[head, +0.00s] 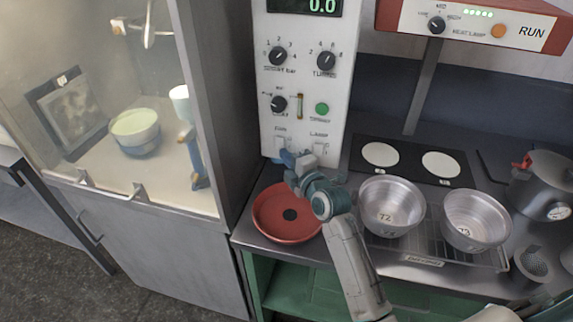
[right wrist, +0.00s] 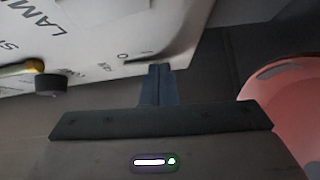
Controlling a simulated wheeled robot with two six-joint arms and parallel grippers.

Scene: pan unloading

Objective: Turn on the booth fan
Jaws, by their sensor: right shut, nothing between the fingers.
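The white control panel (head: 300,95) stands upright at the back centre. Near its bottom edge are a switch labelled FAN (head: 281,143) and, to its right, one labelled LAMP (head: 319,148). My right gripper (head: 287,157) is shut and empty, just below the FAN switch and partly covering the panel's lower edge. In the right wrist view the shut fingertips (right wrist: 157,70) reach the panel's edge (right wrist: 185,52), where the lettering shows turned; I cannot tell whether they touch it. The FAN switch's position is too small to read. My left gripper is not in view.
A red pan (head: 268,226) lies below my right gripper. Two metal pots (head: 392,215) (head: 476,228) stand to the right on a rack. A heat-lamp unit (head: 470,25) hangs at upper right.

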